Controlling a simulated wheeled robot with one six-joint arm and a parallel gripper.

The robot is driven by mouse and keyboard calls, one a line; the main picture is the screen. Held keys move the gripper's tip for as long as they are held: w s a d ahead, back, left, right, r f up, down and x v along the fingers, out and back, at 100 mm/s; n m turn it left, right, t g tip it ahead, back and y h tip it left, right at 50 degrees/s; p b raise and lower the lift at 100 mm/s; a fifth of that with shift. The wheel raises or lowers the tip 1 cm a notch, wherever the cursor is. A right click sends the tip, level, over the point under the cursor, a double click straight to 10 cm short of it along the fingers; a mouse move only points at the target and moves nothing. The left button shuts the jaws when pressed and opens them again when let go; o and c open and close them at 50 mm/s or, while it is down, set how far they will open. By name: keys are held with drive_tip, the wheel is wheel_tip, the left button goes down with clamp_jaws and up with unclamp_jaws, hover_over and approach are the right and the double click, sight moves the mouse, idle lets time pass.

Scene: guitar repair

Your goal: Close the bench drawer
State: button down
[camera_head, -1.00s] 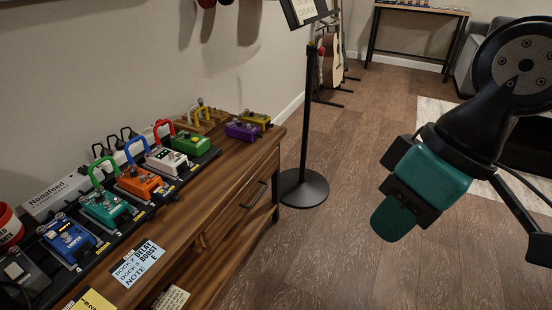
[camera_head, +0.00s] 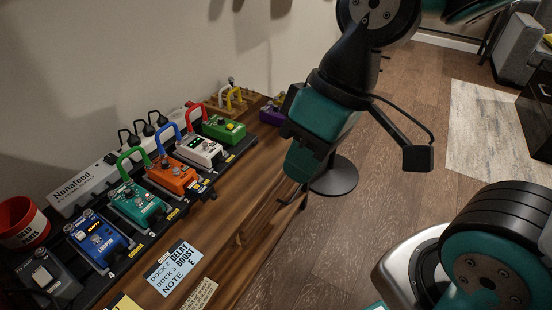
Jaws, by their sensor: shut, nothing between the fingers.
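The wooden bench (camera_head: 225,240) runs along the wall at left, seen steeply from above. Its front face is mostly out of sight. A dark handle (camera_head: 291,198) of the bench drawer sticks out past the front edge, near the far end. How far the drawer stands out cannot be told from this angle. My gripper (camera_head: 298,168) points down at the bench's front edge, close to the handle in the picture. Its teal fingers are shut with nothing between them. Whether they touch the bench or drawer cannot be told. My gripper hides part of the bench's far right end.
A pedal board with blue (camera_head: 98,240), teal, orange (camera_head: 172,178), white and green pedals lies on the bench. A white power strip (camera_head: 85,187) and red cup (camera_head: 22,222) stand behind. A stand's round base (camera_head: 335,178) is beyond my gripper. The floor right of the bench is open.

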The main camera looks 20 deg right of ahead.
drive_tip(key=w+d+f+m+t+y+p, duration=0.1)
drive_tip(key=w+d+f+m+t, duration=0.1)
drive_tip(key=w+d+f+m, duration=0.5)
drive_tip(key=w+d+f+m+t+y+p, duration=0.15)
drive_tip(key=w+d+f, duration=0.25)
drive_tip(key=w, duration=0.6)
drive_tip(key=w+d+f+m+t+h, duration=0.1)
drive_tip(key=d+f+m+t, duration=0.3)
drive_tip(key=d+f+m, duration=0.75)
drive_tip(key=w+a+f+n+b, duration=0.2)
drive_tip(key=w+a+f, duration=0.2)
drive_tip(key=w+f, duration=0.5)
drive_tip(key=shift+w+a+n, duration=0.2)
drive_tip(key=shift+n, duration=0.1)
drive_tip(key=shift+f, duration=0.1)
